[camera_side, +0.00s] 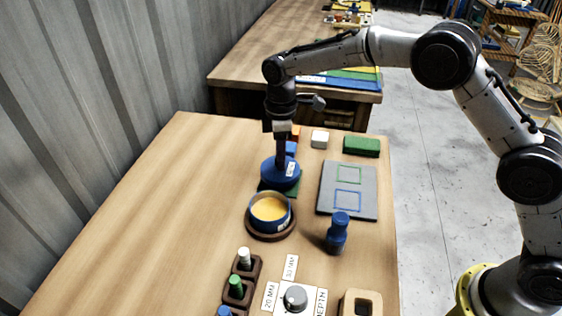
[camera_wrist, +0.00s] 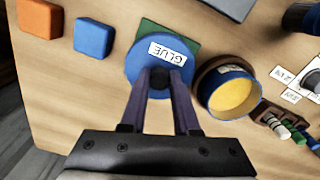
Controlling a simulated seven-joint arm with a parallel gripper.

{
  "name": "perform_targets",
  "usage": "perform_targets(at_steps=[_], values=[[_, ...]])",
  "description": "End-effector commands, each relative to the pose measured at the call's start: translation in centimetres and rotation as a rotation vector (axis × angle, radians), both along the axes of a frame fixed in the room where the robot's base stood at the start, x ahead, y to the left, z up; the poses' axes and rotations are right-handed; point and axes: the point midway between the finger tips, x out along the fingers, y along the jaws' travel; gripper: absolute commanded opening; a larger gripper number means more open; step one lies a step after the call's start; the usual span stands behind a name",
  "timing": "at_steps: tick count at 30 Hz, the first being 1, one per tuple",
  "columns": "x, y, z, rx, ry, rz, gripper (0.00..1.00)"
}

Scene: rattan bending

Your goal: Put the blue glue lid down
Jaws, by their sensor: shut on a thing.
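The blue glue lid (camera_side: 279,174) is a round disc with a white label. In the wrist view the lid (camera_wrist: 143,68) shows the word GLUE, and my gripper (camera_wrist: 160,78) is shut on its dark knob. In the side view my gripper (camera_side: 281,158) points straight down at the lid. The lid is over a green square mat (camera_wrist: 182,38), which shows past its edge; I cannot tell whether it touches. The blue glue pot (camera_side: 270,212) stands open beside it, with yellow glue inside, on a round brown base (camera_side: 255,234).
Orange (camera_wrist: 40,18) and blue (camera_wrist: 94,37) blocks lie close to the lid. A white block (camera_side: 320,139), a green block (camera_side: 361,147) and a grey board (camera_side: 347,190) are to the right. A blue bottle-shaped piece (camera_side: 338,232) stands near the pot. The table's left side is clear.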

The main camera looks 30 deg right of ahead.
Motion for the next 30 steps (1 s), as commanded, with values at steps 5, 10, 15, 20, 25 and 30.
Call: perform_targets(at_steps=[5,10,15,20,25,30], values=[[-0.1,0.0,-2.1,0.000,0.001,0.000,0.00],[-0.1,0.0,-2.1,0.000,0.000,0.000,0.00],[-0.1,0.0,-2.4,0.000,0.001,0.000,0.00],[-0.1,0.0,-2.4,0.000,0.001,0.000,0.51],[-0.1,0.0,-2.4,0.000,0.001,0.000,0.60],[-0.1,0.0,-2.3,0.000,0.001,0.000,0.60]])
